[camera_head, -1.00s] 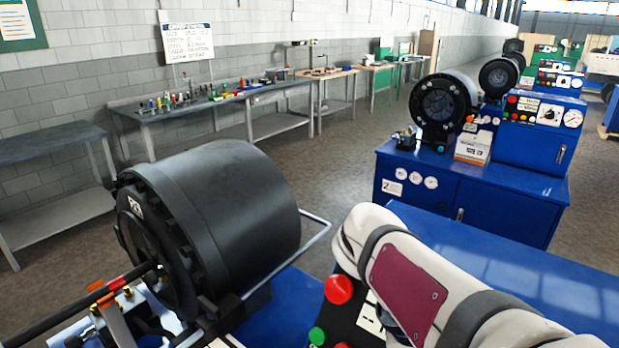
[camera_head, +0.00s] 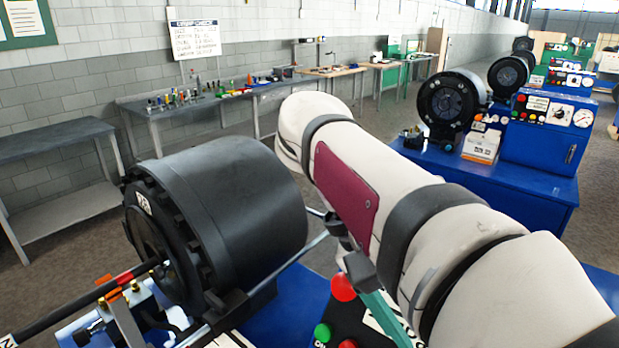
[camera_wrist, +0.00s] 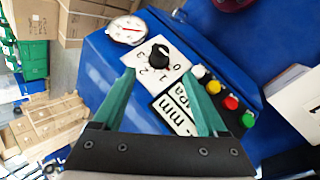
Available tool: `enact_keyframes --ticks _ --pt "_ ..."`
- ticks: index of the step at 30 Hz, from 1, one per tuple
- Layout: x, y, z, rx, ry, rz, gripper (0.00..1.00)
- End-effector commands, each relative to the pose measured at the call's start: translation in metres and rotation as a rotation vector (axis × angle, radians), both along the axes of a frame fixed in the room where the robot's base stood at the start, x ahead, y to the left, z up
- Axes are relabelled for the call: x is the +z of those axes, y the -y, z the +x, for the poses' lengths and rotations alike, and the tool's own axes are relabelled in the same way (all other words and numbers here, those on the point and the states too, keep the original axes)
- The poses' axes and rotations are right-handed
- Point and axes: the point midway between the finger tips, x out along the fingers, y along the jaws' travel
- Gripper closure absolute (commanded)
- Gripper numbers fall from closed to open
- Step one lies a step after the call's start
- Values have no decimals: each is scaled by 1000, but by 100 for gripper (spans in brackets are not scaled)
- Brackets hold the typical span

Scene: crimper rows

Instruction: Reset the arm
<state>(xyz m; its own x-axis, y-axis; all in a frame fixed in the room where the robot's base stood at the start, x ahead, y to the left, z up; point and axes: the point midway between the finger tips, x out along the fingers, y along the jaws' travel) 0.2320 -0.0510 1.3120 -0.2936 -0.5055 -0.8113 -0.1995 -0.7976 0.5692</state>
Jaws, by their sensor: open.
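My white arm with a dark red panel (camera_head: 343,197) reaches across the middle of the head view. My gripper (camera_head: 385,316) shows below it there, as a dark body and part of one green finger; the rest is hidden. In the wrist view my gripper (camera_wrist: 159,75) has two green fingers spread apart with nothing between them. Behind the fingers is a blue control panel (camera_wrist: 105,60) with a black knob (camera_wrist: 158,54), a round gauge (camera_wrist: 127,30) and several coloured buttons. I cannot tell how far off the panel is.
A black crimper drum (camera_head: 235,195) stands just left of my arm, with a dark hose (camera_head: 85,304) at its front. A red button (camera_head: 343,287) lies below the arm. Another crimper (camera_head: 447,108) on a blue cabinet stands behind right. A workbench (camera_head: 205,101) lines the wall.

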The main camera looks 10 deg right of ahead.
Motion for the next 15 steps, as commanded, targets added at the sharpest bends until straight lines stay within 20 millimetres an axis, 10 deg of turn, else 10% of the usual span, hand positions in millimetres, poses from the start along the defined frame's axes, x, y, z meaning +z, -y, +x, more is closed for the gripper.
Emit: enact_keyframes --ticks 11,15 --pt "2 -2 -1 2 -3 9 24" --pt "-46 -1 -42 53 -12 159 24"
